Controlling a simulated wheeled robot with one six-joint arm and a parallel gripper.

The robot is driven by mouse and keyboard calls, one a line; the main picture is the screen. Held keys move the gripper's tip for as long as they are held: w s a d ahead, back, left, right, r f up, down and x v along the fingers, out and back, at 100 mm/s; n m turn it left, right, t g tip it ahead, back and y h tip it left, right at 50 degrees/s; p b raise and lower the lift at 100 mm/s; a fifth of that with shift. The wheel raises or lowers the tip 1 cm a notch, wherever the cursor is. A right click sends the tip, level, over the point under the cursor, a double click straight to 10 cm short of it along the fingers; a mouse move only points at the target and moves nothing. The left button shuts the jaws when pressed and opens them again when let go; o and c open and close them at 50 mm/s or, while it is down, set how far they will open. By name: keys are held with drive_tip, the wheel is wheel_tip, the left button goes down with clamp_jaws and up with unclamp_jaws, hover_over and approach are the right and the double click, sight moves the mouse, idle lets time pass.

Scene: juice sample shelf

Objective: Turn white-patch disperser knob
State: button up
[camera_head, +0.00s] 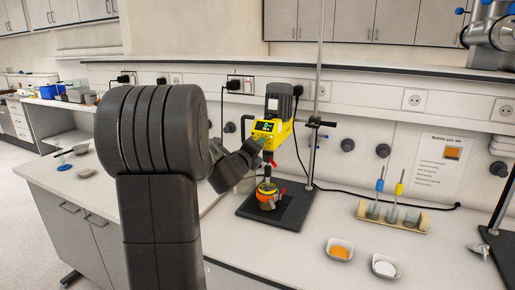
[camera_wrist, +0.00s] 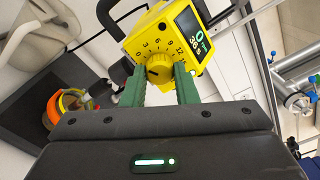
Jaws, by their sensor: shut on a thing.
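The yellow disperser (camera_head: 268,130) is clamped on an upright stand rod, its dark motor on top. No white patch can be made out. My gripper (camera_wrist: 159,74) has a green finger on each side of the knob and is shut on it. In the head view my arm reaches the disperser from the left, and its fingertips are too small to tell.
An orange-banded vessel (camera_head: 268,195) stands below the disperser on the black stand base (camera_head: 290,212). An orange sample dish (camera_head: 340,250) and a white sample dish (camera_head: 385,267) lie in front. A tube rack (camera_head: 392,219) stands to the right. A cable runs along the bench.

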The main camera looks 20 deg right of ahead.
idle(0.4)
drive_tip(key=o, duration=1)
drive_tip(key=b+v, duration=0.2)
drive_tip(key=v, duration=1.2)
drive_tip(key=shift+w+d, duration=0.1)
drive_tip(key=shift+w, duration=0.05)
drive_tip(key=p+x, duration=0.2)
drive_tip(key=x, duration=1.1)
drive_tip(key=shift+w+d, duration=0.2)
drive_tip(key=shift+d, duration=0.1)
